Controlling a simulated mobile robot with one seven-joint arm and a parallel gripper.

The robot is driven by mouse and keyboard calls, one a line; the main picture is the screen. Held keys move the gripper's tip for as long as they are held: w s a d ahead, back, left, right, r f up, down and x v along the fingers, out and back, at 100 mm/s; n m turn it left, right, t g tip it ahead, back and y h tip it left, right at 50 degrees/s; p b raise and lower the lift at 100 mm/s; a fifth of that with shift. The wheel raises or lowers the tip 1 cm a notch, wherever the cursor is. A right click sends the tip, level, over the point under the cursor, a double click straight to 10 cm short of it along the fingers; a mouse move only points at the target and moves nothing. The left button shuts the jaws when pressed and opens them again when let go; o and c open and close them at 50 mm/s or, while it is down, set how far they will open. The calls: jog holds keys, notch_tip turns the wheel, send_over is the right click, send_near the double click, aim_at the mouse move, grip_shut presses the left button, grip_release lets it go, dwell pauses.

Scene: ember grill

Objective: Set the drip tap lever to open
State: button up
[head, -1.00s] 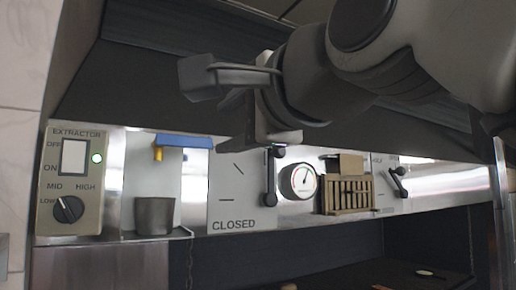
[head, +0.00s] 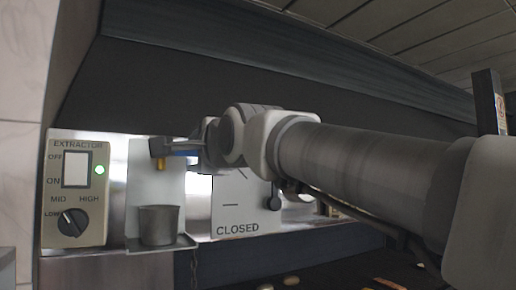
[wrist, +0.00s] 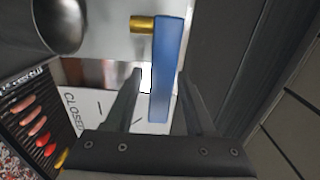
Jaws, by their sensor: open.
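The drip tap lever is a flat blue bar, seen in the wrist view (wrist: 170,50) joined to a brass tap (wrist: 143,24). In the head view only part of the blue lever (head: 183,153) shows, above the brass spout (head: 160,165); the arm and gripper hide the rest. My gripper (wrist: 160,75) is open, with one finger on each side of the lever's free end. The lever lies nearer the right finger in the picture, and I cannot tell whether it touches.
A grey cup (head: 158,226) stands on a small shelf under the tap. An extractor panel (head: 77,190) is to the left. A plate marked CLOSED (head: 238,213) with a black-knobbed lever (head: 274,197) is to the right. A grill with food (wrist: 38,125) shows at the wrist view's lower left.

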jog(key=shift+w+a, duration=0.15)
jog(key=shift+w, duration=0.05)
grip_shut()
dwell(1.4)
